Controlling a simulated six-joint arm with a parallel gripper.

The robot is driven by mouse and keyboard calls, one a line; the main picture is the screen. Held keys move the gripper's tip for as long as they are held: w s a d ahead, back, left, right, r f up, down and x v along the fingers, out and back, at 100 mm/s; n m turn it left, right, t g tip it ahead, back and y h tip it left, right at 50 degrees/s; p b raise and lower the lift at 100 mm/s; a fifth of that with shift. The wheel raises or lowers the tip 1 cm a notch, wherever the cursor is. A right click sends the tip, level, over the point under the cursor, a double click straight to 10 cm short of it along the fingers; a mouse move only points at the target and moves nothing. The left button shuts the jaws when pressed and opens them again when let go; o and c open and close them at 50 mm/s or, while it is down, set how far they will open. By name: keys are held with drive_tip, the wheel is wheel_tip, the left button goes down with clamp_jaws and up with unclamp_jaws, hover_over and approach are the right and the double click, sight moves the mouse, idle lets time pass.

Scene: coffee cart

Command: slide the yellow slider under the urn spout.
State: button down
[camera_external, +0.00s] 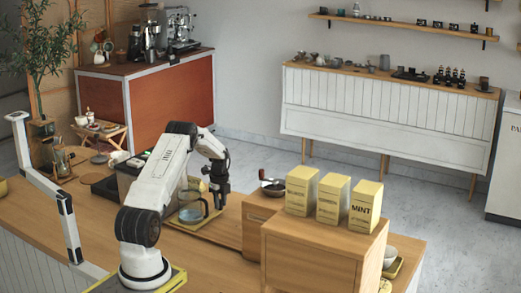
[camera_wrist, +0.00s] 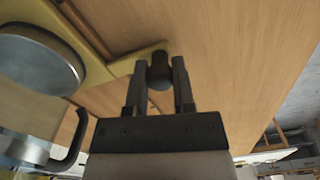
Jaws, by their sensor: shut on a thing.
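The yellow slider shows in the wrist view (camera_wrist: 122,67) as a flat plate with a narrow arm ending at a dark knob (camera_wrist: 160,72). My gripper (camera_wrist: 160,68) is shut on that knob, one finger on each side. A round grey metal disc (camera_wrist: 38,60) sits on the slider's wider part. In the external view my gripper (camera_external: 219,190) is low over the counter, just right of a glass carafe (camera_external: 191,208) with a dark handle. The slider's yellow edge (camera_external: 207,226) shows below the carafe. The urn and its spout are not clearly visible; my arm covers much of that area.
A wooden cabinet (camera_external: 320,258) with several yellow tea boxes (camera_external: 332,200) stands right of my gripper. The wooden counter (camera_external: 205,270) is bare in front. The carafe's black handle (camera_wrist: 75,143) is close in the wrist view.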

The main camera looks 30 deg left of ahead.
drive_tip(key=shift+a, duration=1.9)
drive_tip(key=shift+c, duration=2.3)
unclamp_jaws()
drive_tip(key=shift+r, duration=0.2)
wheel_tip(320, 180, up, 8)
drive_tip(key=shift+f, duration=0.25)
